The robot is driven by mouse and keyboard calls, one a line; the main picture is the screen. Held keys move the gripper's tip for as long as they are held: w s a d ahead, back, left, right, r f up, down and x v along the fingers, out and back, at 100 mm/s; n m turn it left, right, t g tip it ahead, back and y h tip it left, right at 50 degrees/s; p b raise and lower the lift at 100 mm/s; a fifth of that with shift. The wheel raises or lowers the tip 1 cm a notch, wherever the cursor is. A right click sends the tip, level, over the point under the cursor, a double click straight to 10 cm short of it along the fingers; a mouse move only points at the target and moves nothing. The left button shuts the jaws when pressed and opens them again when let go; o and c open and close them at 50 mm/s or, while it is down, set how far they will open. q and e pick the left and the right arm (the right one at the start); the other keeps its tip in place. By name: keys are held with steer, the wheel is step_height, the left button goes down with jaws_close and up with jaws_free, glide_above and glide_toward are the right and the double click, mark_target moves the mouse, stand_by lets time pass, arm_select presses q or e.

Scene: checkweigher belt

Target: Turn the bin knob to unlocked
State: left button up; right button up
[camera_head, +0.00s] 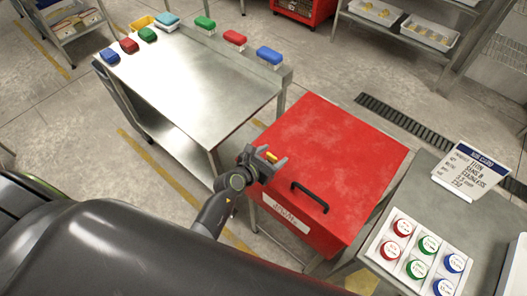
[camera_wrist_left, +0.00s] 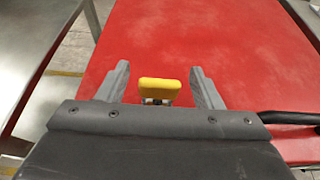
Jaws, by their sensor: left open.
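The red bin (camera_head: 330,160) has a red lid with a black handle (camera_head: 310,197) and a white label on its front. The yellow bin knob (camera_head: 271,156) is by the left edge of the lid. My left gripper (camera_head: 269,162) is at the knob, with its fingers pointing toward the lid. In the left wrist view the knob (camera_wrist_left: 160,85) lies between the two open fingers, with a gap on each side. The knob's bar runs crosswise in that view. My right gripper is not in view.
A steel table (camera_head: 190,85) with several coloured blocks along its far edge stands left of the bin. A grey table (camera_head: 485,220) at right holds a sign (camera_head: 472,172) and a card with coloured discs (camera_head: 419,258). A floor drain (camera_head: 420,128) lies behind the bin.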

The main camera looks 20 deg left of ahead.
arm_select(q)
steer(key=b+v, duration=0.1)
steer(key=v, duration=1.6)
steer(key=shift+s+b, duration=0.1)
steer(key=shift+b, duration=0.2)
steer(key=s+a+f+n+g+y+b, duration=0.1)
steer(key=s+a+f+n, duration=0.1)
steer(key=f+n, duration=0.65)
steer(key=s+a+f+n+y+b, duration=0.1)
steer(key=a+f+n+y, duration=0.1)
steer(key=f+n, duration=0.6)
steer(key=s+a+f+n+g+y+b, duration=0.1)
steer(key=s+a+f+n, duration=0.15)
steer(key=f+n, duration=0.6)
steer(key=s+a+f+n+g, duration=0.1)
steer(key=s+f+n+g, duration=0.3)
steer(key=s+f+n, duration=0.3)
steer(key=s+a+f+n+g+y+b, duration=0.1)
steer(key=s+f+n+g, duration=0.4)
steer(key=s+f, duration=0.8)
steer(key=s+a+n, duration=0.1)
steer(key=s+n, duration=0.2)
steer(key=shift+s+a+g, duration=0.3)
steer(key=shift+s+a, duration=0.05)
